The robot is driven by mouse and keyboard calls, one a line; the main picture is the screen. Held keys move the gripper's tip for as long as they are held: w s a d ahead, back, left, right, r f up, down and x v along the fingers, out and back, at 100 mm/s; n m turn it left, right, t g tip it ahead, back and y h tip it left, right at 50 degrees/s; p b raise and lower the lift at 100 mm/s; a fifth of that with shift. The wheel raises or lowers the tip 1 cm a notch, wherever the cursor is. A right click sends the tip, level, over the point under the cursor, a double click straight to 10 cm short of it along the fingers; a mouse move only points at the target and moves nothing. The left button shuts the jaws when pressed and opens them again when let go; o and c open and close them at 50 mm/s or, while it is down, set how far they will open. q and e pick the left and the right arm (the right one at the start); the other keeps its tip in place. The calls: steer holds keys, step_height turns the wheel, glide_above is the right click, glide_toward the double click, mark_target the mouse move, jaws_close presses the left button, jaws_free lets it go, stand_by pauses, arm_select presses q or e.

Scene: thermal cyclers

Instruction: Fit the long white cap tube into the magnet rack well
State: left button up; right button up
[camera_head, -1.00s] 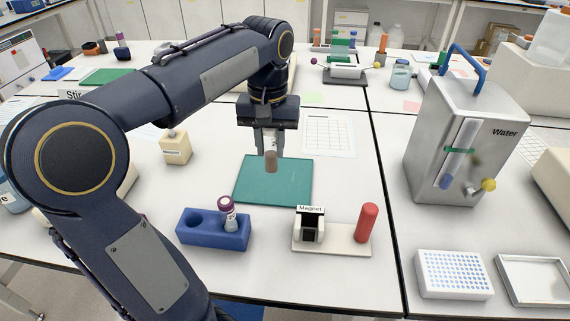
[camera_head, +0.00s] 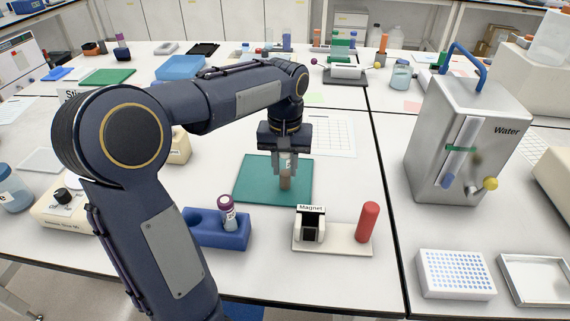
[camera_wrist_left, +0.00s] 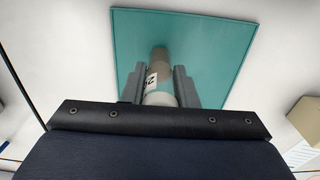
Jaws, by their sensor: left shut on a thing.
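My left gripper (camera_head: 285,166) is shut on a tube (camera_head: 286,182) with brownish contents and holds it roughly upright over the green mat (camera_head: 252,190). In the left wrist view, the tube (camera_wrist_left: 158,72) sits between the two fingers (camera_wrist_left: 160,85), with a dark mark on its white label and a pale cap end near the palm. The magnet rack (camera_head: 338,240) stands in front and to the right of the tube. Its white block labelled Magnet (camera_head: 310,212) has a dark opening facing front. My right gripper is out of view.
A blue rack (camera_head: 205,231) holds a purple-capped tube (camera_head: 229,214) and has an empty hole. A red cylinder (camera_head: 367,222) stands on the right end of the magnet rack's base. A metal water tank (camera_head: 440,150) and a white well plate (camera_head: 453,274) are further right.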

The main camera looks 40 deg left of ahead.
arm_select(q)
steer(key=shift+f, duration=0.2)
steer(key=o, duration=1)
steer(key=shift+r, duration=0.1)
